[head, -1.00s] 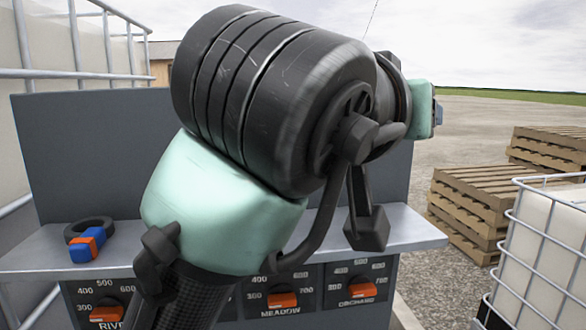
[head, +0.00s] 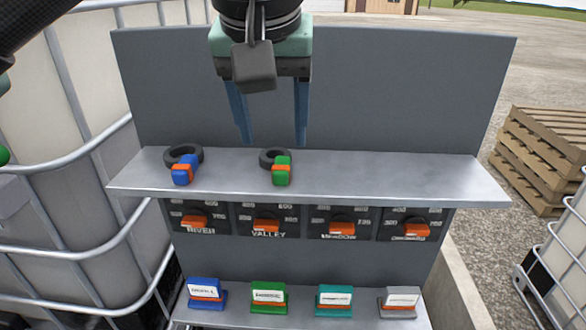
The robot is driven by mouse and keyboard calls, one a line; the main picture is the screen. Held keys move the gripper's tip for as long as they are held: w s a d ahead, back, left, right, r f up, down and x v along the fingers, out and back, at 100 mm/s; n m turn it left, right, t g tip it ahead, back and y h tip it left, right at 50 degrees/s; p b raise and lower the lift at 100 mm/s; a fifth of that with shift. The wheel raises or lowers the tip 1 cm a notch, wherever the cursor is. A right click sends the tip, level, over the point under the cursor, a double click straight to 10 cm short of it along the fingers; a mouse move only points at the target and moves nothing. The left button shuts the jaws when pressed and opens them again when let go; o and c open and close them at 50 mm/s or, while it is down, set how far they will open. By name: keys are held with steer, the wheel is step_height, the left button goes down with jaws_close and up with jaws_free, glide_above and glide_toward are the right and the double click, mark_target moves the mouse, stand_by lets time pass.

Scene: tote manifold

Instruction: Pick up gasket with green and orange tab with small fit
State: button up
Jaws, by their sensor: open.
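The gasket with the green and orange tab (head: 275,164) lies on the upper metal shelf, a dark ring with its tab toward the front. A second gasket with a blue and orange tab (head: 183,164) lies to its left and its ring looks larger. My gripper (head: 272,142) points down above the back of the shelf, with its two blue fingers apart and nothing between them. The green-tabbed gasket shows below the fingertips, and the gripper appears apart from it.
The shelf (head: 400,178) is bare to the right. A grey back panel (head: 400,90) rises behind it. Orange knobs (head: 336,226) sit below, above a lower ledge with several coloured label holders (head: 268,297). Caged tanks flank the stand; pallets (head: 545,160) stand at right.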

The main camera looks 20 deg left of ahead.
mark_target(281, 167)
steer(key=b+x, duration=0.2)
steer(key=x, duration=0.1)
steer(key=b+x, duration=0.1)
steer(key=x, duration=0.1)
steer(key=shift+d+f, duration=0.3)
steer(key=shift+f, duration=0.05)
steer(key=shift+w+f+b, duration=0.15)
steer(key=shift+f+b, duration=0.1)
steer(key=shift+b, duration=0.05)
jaws_close()
